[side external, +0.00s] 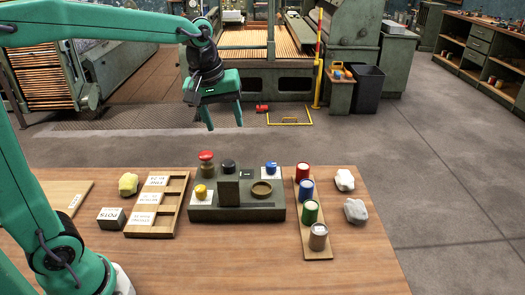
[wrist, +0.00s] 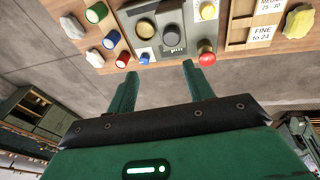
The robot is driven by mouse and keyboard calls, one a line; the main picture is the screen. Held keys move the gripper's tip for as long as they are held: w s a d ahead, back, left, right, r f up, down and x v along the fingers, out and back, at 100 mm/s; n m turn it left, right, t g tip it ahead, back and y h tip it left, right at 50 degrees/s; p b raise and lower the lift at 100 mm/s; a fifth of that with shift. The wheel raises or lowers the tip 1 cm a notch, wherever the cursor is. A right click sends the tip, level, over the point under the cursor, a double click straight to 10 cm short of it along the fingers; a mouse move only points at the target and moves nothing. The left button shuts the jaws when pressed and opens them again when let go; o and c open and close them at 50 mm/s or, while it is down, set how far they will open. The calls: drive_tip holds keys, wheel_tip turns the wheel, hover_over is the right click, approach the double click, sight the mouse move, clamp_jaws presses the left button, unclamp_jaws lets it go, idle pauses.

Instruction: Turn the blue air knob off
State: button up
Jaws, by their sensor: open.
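The blue air knob (side external: 271,167) sits on a pale plate at the back right of the dark control box (side external: 236,214). In the wrist view the blue knob (wrist: 144,59) is small and lies just beyond my fingertips, nearer the left one. Which way it is turned is too small to tell. My gripper (side external: 224,127) is open and empty, held in the air above and behind the box, with its fingers pointing down. In the wrist view both fingers of my gripper (wrist: 160,70) are spread apart and touch nothing.
The box also bears a red mushroom button (side external: 206,157), a black knob (side external: 228,166), a yellow knob (side external: 201,191), a dark upright block (side external: 229,189) and a round brown dish (side external: 262,189). A board (side external: 318,246) with coloured cylinders stands right; a labelled wooden tray (side external: 166,227) stands left.

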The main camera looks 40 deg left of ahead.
drive_tip(key=w+f+n+g, duration=0.2)
drive_tip(key=w+f+n, duration=0.3)
drive_tip(key=w, duration=0.5)
drive_tip(key=n, duration=0.4)
hover_over(271, 164)
drive_tip(key=shift+g, duration=0.4)
wheel_tip(271, 164, down, 8)
drive_tip(key=shift+w+r, duration=0.1)
drive_tip(key=shift+f, duration=3.95)
drive_tip(key=c, duration=1)
